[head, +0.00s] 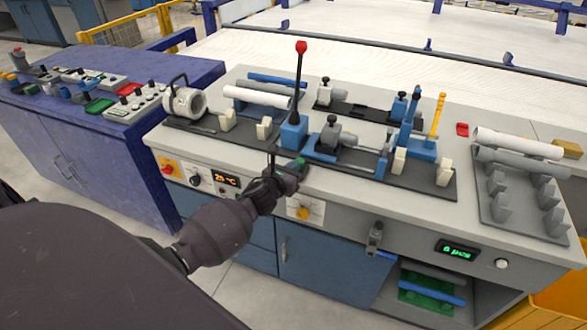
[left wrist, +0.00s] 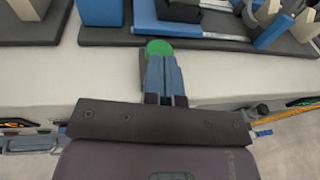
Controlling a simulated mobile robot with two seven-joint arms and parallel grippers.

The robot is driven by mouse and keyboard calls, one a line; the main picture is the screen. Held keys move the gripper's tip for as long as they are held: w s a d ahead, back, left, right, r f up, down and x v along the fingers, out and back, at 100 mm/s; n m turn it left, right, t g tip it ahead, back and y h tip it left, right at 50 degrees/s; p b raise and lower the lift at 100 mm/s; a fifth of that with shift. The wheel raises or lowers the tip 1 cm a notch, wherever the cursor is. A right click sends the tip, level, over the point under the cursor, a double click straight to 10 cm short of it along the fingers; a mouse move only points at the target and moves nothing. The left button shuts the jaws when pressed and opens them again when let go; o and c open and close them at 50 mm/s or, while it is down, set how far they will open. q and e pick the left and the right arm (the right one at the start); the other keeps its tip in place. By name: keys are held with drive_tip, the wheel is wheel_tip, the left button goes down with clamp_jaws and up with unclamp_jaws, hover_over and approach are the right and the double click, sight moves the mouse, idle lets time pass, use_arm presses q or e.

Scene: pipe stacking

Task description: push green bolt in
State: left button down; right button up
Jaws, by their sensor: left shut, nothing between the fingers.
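The green bolt (head: 300,161) shows as a small green round end at the front edge of the workbench, below the blue base of the red-knobbed lever. In the left wrist view the green bolt (left wrist: 158,46) is a green disc directly beyond my fingertips, partly covered by them. My left gripper (head: 288,174) is at the bench's front edge beside the bolt. In the left wrist view my left gripper (left wrist: 161,60) has its blue-grey fingers together and empty. Its tips overlap the disc's lower edge; I cannot tell whether they touch. My right gripper is not in view.
The lever (head: 298,90) with a red knob stands upright just behind the bolt. Clamp fixtures (head: 335,137) are on the bench top. Pipes (head: 520,145) and a grey rack (head: 500,205) are at the right. A blue cabinet (head: 100,150) stands at the left.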

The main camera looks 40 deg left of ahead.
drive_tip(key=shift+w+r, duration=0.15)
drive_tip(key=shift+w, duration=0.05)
